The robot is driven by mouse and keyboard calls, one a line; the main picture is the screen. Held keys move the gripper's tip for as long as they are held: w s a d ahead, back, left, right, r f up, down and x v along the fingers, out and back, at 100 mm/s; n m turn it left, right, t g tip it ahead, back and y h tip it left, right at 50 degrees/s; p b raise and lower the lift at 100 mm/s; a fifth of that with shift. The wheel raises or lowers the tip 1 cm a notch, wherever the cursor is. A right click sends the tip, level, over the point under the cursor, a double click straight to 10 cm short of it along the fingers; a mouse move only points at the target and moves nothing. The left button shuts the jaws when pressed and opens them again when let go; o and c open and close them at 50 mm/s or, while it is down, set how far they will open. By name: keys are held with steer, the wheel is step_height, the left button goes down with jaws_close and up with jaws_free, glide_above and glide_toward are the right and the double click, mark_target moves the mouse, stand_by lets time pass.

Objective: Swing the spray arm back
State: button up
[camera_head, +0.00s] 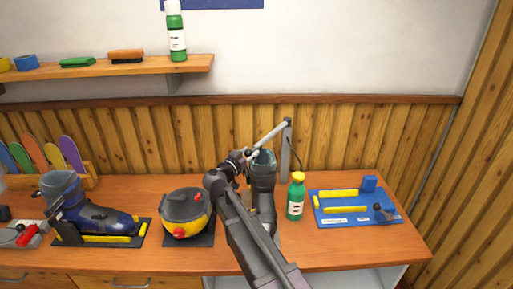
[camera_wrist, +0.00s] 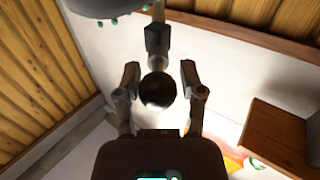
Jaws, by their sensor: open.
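The spray arm (camera_head: 268,134) is a pale grey bar. It slants down and left from the top of a grey post (camera_head: 286,150) at the back of the bench, and its lower end is over a dark boot (camera_head: 263,170). My gripper (camera_head: 246,155) is at that lower end, left of the boot's top. In the wrist view my gripper (camera_wrist: 160,84) is open, with a dark round knob (camera_wrist: 157,91) between its fingers. I cannot tell whether the fingers touch it. A bar (camera_wrist: 157,40) runs from the knob toward the top. My arm hides part of the boot.
A green bottle with a yellow cap (camera_head: 296,197) stands right of the boot. A blue board with yellow bars (camera_head: 333,221) lies further right. A yellow and grey round device (camera_head: 187,212) and a blue boot (camera_head: 95,216) stand left. A shelf (camera_head: 120,72) hangs above.

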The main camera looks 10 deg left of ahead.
steer(key=shift+x, duration=0.8)
steer(key=shift+d, duration=0.15)
jaws_close()
steer(key=shift+w, duration=0.2)
